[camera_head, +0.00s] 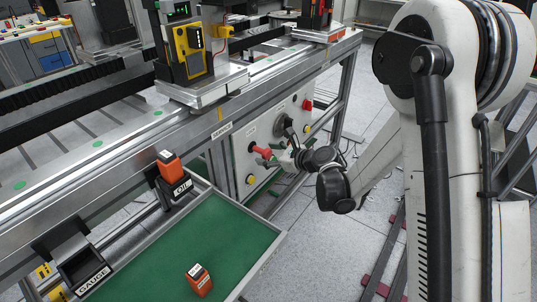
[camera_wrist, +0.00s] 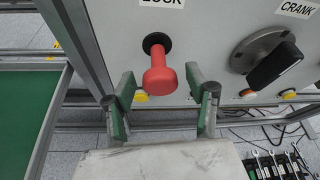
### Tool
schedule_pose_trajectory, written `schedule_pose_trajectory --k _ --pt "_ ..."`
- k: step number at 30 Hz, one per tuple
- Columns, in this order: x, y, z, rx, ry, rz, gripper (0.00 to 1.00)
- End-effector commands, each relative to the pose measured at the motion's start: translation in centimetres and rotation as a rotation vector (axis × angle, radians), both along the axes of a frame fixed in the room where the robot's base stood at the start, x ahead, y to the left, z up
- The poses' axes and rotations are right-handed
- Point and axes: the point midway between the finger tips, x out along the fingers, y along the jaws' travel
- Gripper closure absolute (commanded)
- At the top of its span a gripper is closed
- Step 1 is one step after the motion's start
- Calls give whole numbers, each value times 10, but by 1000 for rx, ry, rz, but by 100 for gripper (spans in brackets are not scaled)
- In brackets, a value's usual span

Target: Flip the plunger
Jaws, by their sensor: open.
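The plunger looks to be the red knob (camera_wrist: 160,76) on a dark round base, under a label reading LOCK on the light panel. It also shows in the head view as a red knob (camera_head: 260,149) on the panel's left part. My gripper (camera_wrist: 162,90) is open, its two green-and-grey fingers on either side of the knob's lower part in the picture. I see gaps between the knob and both fingers, and no contact. In the head view my gripper (camera_head: 277,158) is close to the panel at the knob, small and partly hidden by my wrist.
A dark crank handle (camera_wrist: 274,65) on a round flange sits right of the knob. A green-floored tray (camera_head: 160,245) and frame posts stand to the left.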

Motion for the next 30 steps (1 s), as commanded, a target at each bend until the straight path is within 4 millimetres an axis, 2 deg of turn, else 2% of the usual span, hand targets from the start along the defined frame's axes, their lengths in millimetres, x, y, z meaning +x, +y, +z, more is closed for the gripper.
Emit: schedule_pose_trajectory --k 7,21,30 --pt "-9 -13 7 1 -1 -3 49" --pt "-59 -75 38 0 0 -3 49" --pt "-70 -88 45 0 0 -1 49"
